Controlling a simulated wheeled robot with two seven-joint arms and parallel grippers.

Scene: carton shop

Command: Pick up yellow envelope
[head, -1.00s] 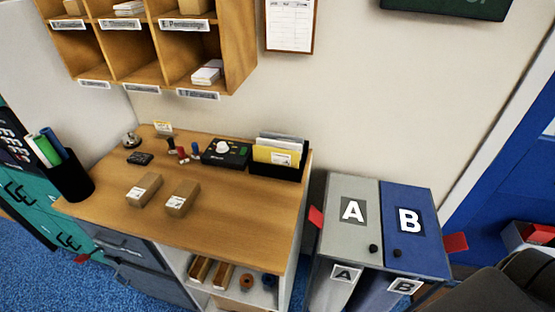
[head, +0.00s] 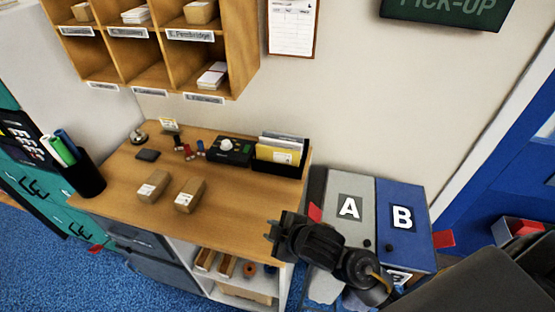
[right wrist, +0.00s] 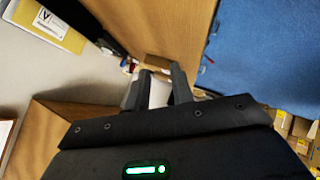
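The yellow envelope (head: 277,154) stands upright in a black holder (head: 277,168) at the back right of the wooden counter. White and grey envelopes stand behind it. It also shows in the right wrist view (right wrist: 60,30), at the top left, with a white label. My right gripper (head: 271,238) is in front of and below the holder, near the counter's right front edge, apart from the envelope. My left gripper is not in view.
Two brown boxes (head: 188,195) (head: 152,186) lie on the counter (head: 220,215). A black device (head: 230,151) and stamps (head: 188,152) stand left of the holder. Bins A (head: 345,235) and B (head: 402,240) stand to the right. The counter's right front is clear.

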